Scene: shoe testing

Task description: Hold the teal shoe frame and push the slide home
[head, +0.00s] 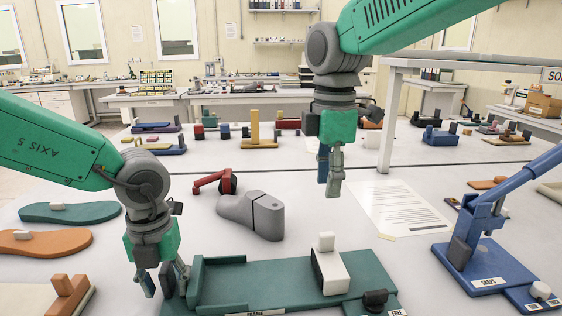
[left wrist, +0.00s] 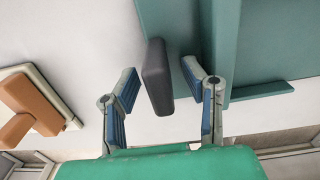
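The teal shoe frame (head: 255,285), labelled FRAME and FREE, lies at the bottom centre of the head view. Its edge also shows in the left wrist view (left wrist: 270,45). A white block-like slide (head: 329,268) with an upright tab stands on its right part. A dark grey tab (left wrist: 157,78) sticks out at the frame's left end. My left gripper (head: 165,284) is open, its fingers on either side of this tab with small gaps visible. My right gripper (head: 330,188) hangs fingers down above the table, beyond the slide, apart from it and seemingly empty; its finger gap is unclear.
A grey shoe-shaped last (head: 252,213) and a red tool (head: 216,182) lie behind the frame. Teal (head: 70,212) and orange (head: 45,242) soles lie left. A blue lever fixture (head: 485,250) stands right. A paper sheet (head: 400,205) lies on clear tabletop. A black knob (head: 376,299) sits at the frame's right end.

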